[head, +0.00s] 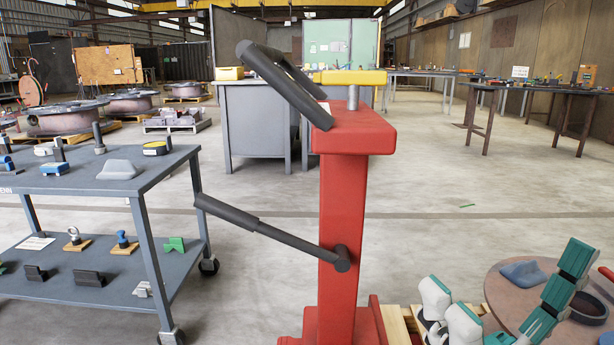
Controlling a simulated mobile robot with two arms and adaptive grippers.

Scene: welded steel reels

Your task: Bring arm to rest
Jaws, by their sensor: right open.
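My right gripper (505,282) is at the lower right, with white and teal jointed fingers spread wide apart. It is open, and I see nothing gripped between the fingers. The fingers show in front of a round brownish disc (497,299). A blue-grey wedge-shaped piece (522,272) lies on the disc, seen between the fingers; I cannot tell whether they touch it. My left gripper is not in view.
A red pedestal (342,220) with dark levers stands close in the middle; one lever (265,230) juts left. A grey wheeled cart (80,182) with small parts stands left. Wooden slats (398,325) lie under the disc. Open floor (480,225) lies beyond, before the tables.

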